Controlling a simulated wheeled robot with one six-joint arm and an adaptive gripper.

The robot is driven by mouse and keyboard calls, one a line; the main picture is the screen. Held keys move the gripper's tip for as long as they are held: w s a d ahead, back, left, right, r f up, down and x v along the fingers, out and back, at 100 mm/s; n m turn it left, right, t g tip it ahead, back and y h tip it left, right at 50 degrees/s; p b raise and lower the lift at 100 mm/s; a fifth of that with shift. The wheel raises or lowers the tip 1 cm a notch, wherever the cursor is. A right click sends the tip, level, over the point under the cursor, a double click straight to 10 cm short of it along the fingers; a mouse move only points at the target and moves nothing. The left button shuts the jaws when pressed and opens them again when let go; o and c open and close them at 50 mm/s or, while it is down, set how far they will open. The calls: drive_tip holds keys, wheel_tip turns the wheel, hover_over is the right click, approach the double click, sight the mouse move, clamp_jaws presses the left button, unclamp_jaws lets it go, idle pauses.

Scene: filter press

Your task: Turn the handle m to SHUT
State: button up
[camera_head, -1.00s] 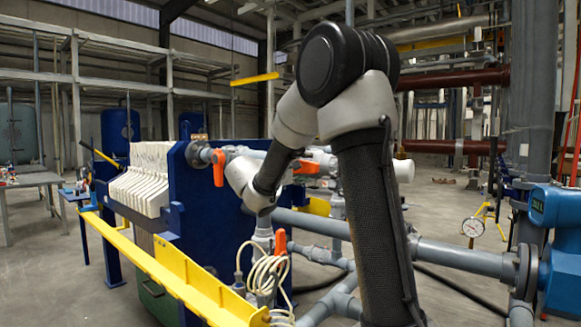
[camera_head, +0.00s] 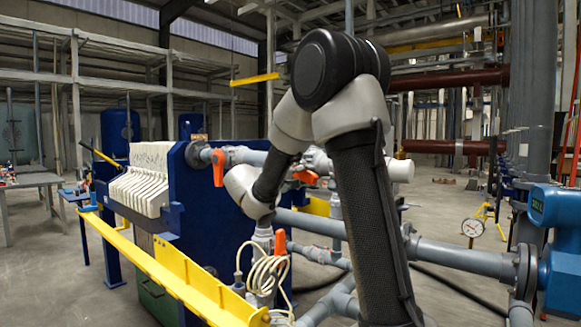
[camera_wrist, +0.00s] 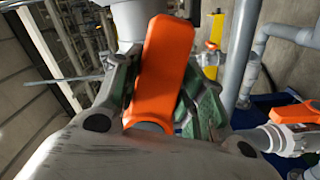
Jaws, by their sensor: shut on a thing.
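In the wrist view, an orange lever handle (camera_wrist: 167,52) stands between the two fingers of my gripper (camera_wrist: 160,88). The gripper is shut on it, with green-lined finger pads on either side. A grey pipe runs just behind the handle's upper left. No marking or SHUT label is readable. In the head view, my arm hides the gripper's fingertips. One orange handle (camera_head: 305,177) shows beside my forearm on the grey pipework, partly covered. I cannot tell for certain whether it is the gripped one.
Other orange handles show at the blue press plate (camera_head: 218,166) and lower down by the coiled pale hose (camera_head: 266,274). Another orange-handled valve (camera_wrist: 293,113) is close at right in the wrist view. A yellow rail (camera_head: 150,265) runs along the front; grey pipes cross at right.

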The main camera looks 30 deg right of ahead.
drive_tip(key=f+m, duration=0.1)
drive_tip(key=w+f+m, duration=0.1)
drive_tip(key=m, duration=0.1)
drive_tip(key=shift+a, duration=0.2)
drive_tip(key=w+m, duration=0.1)
drive_tip(key=m, duration=0.1)
drive_tip(key=w+f+m, duration=0.1)
drive_tip(key=m, duration=0.1)
drive_tip(key=a+m, duration=0.1)
drive_tip(key=m, duration=0.2)
drive_tip(key=shift+w+f, duration=0.4)
drive_tip(key=w+m, duration=0.1)
drive_tip(key=m, duration=0.1)
drive_tip(key=w+m, duration=0.1)
drive_tip(key=m, duration=0.1)
drive_tip(key=shift+a, duration=0.4)
drive_tip(key=o, duration=1.2)
drive_tip(key=shift+c, duration=0.2)
drive_tip(key=shift+a, duration=0.1)
drive_tip(key=v, duration=0.6)
drive_tip(key=shift+s+a, duration=0.25)
drive_tip(key=shift+a, duration=0.05)
